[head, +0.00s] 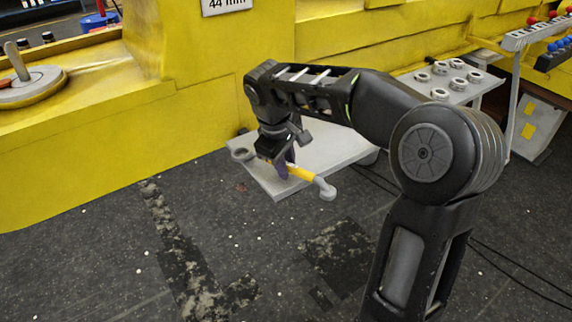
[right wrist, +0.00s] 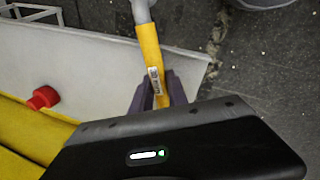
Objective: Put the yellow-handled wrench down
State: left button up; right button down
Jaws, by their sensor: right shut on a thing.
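The yellow-handled wrench (head: 300,173) is held in my right gripper (head: 284,160), with its grey ends sticking out on either side. The right wrist view shows its yellow handle (right wrist: 149,60) with a small printed label between the purple fingers of my right gripper (right wrist: 158,95), which are shut on it. In the head view the wrench is in front of or over a low light-grey platform (head: 335,150) next to the yellow machine. I cannot tell whether it touches the platform. My left gripper is in neither view.
Another grey table (head: 473,94) with several metal nuts stands at the back right. A red cap-like object (right wrist: 42,97) shows on the left in the right wrist view. The yellow machine wall (head: 110,150) borders the left and back. The dark floor (head: 130,270) in front is mostly clear, with rubble patches.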

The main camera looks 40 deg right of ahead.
jog(key=shift+f, duration=0.2)
jog(key=c, duration=1.8)
grip_release()
jog(key=shift+f, duration=0.1)
jog(key=o, duration=0.5)
